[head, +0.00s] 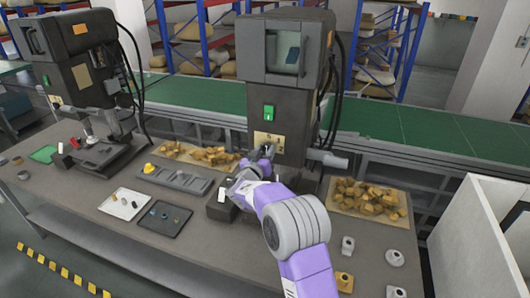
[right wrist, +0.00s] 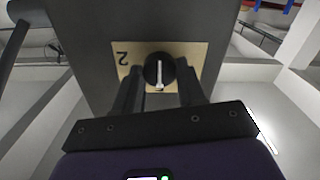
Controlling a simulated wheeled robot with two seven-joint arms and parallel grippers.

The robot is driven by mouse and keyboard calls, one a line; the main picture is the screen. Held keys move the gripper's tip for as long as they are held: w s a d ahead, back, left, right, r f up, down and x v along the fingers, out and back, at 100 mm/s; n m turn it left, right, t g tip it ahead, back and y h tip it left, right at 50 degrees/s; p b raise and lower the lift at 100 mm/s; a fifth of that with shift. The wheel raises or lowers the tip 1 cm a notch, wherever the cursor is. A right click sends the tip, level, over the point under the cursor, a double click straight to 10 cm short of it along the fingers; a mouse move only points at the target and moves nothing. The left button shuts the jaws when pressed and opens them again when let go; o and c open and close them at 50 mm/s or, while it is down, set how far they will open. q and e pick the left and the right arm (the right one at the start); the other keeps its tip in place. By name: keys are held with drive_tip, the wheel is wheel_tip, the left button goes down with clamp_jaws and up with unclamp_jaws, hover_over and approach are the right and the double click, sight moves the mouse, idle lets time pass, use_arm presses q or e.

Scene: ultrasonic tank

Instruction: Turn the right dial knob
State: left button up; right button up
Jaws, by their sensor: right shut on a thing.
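The dial knob (right wrist: 158,66) is round and black with a white pointer. It sits on a tan plate (right wrist: 200,50) marked with a 2 in the right wrist view, and the pointer runs down the picture. My right gripper (right wrist: 159,80) is shut on the knob, one dark finger on each side. In the head view the tan plate (head: 268,139) is on the front of the dark middle machine (head: 285,95), below a green switch (head: 268,112). My right gripper (head: 264,152) reaches up to it and hides the knob there. My left gripper is out of view.
A second dark machine (head: 75,60) stands at the left. On the grey table are trays of brass-coloured parts (head: 385,197), a white tray (head: 124,203), a dark tray (head: 164,219) and a black box (head: 220,208) by my right arm. A white partition (head: 480,240) stands at the right.

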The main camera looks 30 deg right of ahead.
drive_tip(key=m+b, duration=0.3)
drive_tip(key=m, duration=0.1)
drive_tip(key=shift+f, duration=0.15)
drive_tip(key=shift+m+b, duration=1.7)
drive_tip(key=shift+m, duration=0.7)
drive_tip(key=o, duration=1.1)
drive_tip(key=shift+c, duration=0.2)
drive_tip(key=shift+s, duration=0.1)
